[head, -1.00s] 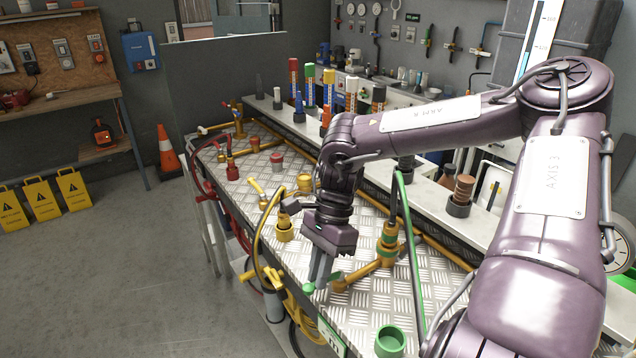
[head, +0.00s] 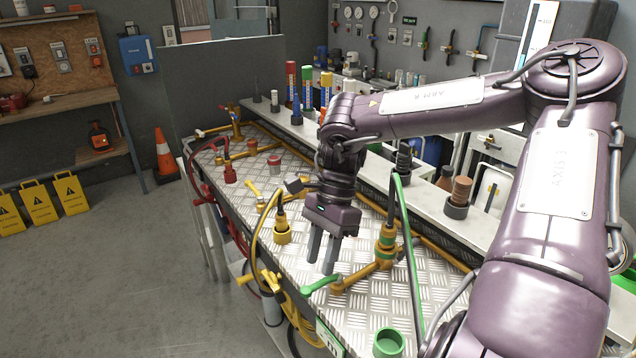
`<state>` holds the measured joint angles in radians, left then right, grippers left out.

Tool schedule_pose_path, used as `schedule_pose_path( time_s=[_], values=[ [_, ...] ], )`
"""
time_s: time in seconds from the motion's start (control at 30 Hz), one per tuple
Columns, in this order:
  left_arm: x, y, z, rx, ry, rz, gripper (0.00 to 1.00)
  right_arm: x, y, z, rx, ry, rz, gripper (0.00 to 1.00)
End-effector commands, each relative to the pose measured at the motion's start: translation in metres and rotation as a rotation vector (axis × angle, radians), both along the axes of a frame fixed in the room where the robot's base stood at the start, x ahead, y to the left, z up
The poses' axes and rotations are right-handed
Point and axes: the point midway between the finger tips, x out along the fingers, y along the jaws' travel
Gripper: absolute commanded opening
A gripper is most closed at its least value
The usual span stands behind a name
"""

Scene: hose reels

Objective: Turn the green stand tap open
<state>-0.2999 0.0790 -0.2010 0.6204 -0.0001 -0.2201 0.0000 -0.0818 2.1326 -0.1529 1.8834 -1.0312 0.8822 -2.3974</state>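The green stand tap has a brass body with a green collar (head: 386,243) and a brass branch running toward the bench's front edge. Its green lever (head: 320,284) is at the end of that branch, lying roughly level and pointing left over the edge. My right gripper (head: 322,257) points down just above and behind the lever in the picture. Its two grey fingers are apart with nothing between them. The fingertips look clear of the lever, though the exact gap cannot be told. My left gripper is out of view.
A yellow tap (head: 282,232) with a yellow hose stands left of my gripper, and a red one (head: 230,172) farther left. A green hose (head: 410,255) rises right of the green tap. A green cup (head: 388,342) sits at the front. Open floor lies left.

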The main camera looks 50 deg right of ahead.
Motion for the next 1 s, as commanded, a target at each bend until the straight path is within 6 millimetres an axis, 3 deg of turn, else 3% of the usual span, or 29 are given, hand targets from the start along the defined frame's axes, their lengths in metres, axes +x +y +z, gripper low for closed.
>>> schedule_pose_path(
  time_s=[0.1,0.3,1.0],
  values=[
    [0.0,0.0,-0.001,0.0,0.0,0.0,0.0,0.002,-0.009,0.018,-0.005,0.0,-0.002,0.35],
    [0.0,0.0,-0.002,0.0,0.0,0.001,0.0,0.003,-0.015,0.034,0.0,0.0,-0.001,0.35],
    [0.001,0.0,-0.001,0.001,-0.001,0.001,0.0,0.003,-0.015,0.035,0.002,0.002,0.001,0.35]
  ],
)
